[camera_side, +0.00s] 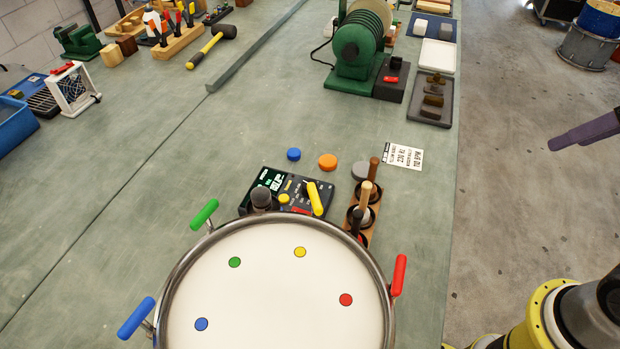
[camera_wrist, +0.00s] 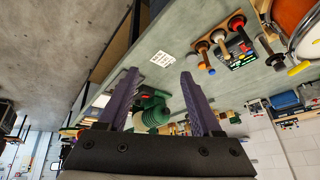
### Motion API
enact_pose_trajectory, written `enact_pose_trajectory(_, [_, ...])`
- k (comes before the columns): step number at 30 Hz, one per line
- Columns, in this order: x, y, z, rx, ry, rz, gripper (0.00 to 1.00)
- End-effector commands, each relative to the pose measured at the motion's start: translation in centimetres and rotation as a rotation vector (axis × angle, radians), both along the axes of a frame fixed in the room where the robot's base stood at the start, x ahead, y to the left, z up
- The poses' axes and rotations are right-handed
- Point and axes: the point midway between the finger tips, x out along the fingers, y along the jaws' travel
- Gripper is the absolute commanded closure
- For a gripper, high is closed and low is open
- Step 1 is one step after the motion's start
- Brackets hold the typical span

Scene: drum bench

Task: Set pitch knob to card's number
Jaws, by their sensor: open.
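A dark control box (camera_side: 327,187) with a lit green display stands just behind the drum (camera_side: 265,285) in the side view. A dark dial shows on its top, partly covered by a yellow handle (camera_side: 315,199); its setting is too small to read. A grey-topped knob or post (camera_side: 261,198) stands at its left. A white printed card (camera_side: 403,156) lies flat on the bench to the right, its number unreadable; it also shows in the wrist view (camera_wrist: 163,59). My gripper (camera_wrist: 160,73) is open and empty, its purple fingers apart. One finger shows at the side view's right edge, away from the bench.
Blue, green and red handles ring the drum. A wooden rack (camera_side: 372,222) with upright mallets stands right of the box. Blue (camera_side: 294,154), orange (camera_side: 328,161) and grey discs lie behind it. A green machine (camera_side: 358,50) stands farther back.

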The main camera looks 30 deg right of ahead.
Motion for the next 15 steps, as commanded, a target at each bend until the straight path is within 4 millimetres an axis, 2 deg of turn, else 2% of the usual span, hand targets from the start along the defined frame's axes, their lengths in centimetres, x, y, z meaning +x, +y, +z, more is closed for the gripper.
enact_pose_trajectory(1, [1.5,0.4,1.5,0.018,0.009,-0.013,0.27])
enact_pose_trajectory(3, [3.6,1.0,3.2,0.042,0.027,-0.03,0.27])
enact_pose_trajectory(7, [7.9,2.7,5.5,0.078,0.072,-0.049,0.27])
enact_pose_trajectory(11, [12.6,5.1,6.6,0.104,0.125,-0.054,0.27])
enact_pose_trajectory(15, [17.4,8.4,6.4,0.118,0.188,-0.047,0.27])
